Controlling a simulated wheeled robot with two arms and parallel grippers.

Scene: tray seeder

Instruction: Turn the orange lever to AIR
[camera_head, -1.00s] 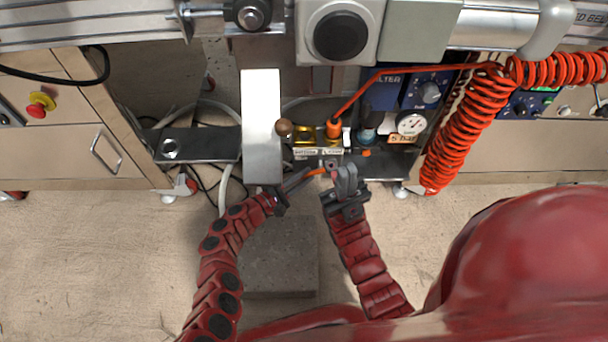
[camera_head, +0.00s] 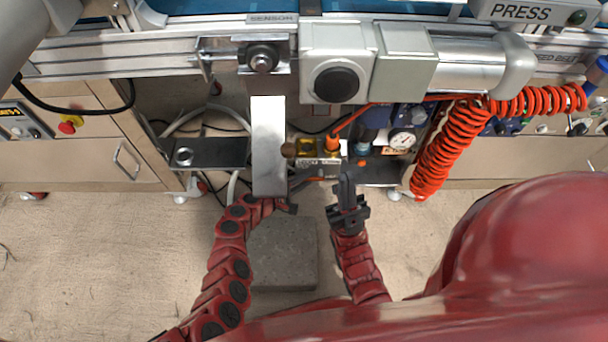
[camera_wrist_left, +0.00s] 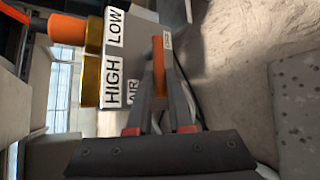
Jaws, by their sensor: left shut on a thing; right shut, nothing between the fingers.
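The orange lever (camera_wrist_left: 158,68) is between the fingertips of my left gripper (camera_wrist_left: 158,76) in the left wrist view. The gripper is shut on it. The lever lies beside the metal valve block (camera_wrist_left: 180,12). An AIR label (camera_wrist_left: 132,92) is left of the lever, and a small label (camera_wrist_left: 167,41) too small to read is by its far end. In the head view my left gripper (camera_head: 306,182) is in front of the brass-fitted block (camera_head: 318,158), and the lever is mostly hidden. My right gripper (camera_head: 346,186) is shut and empty just right of it.
HIGH (camera_wrist_left: 114,80) and LOW (camera_wrist_left: 115,27) labels mark the block. A metal upright (camera_head: 268,145) stands close left of it. An orange coiled hose (camera_head: 448,145) hangs to the right, near a gauge (camera_head: 402,140). A grey floor slab (camera_head: 283,250) lies below.

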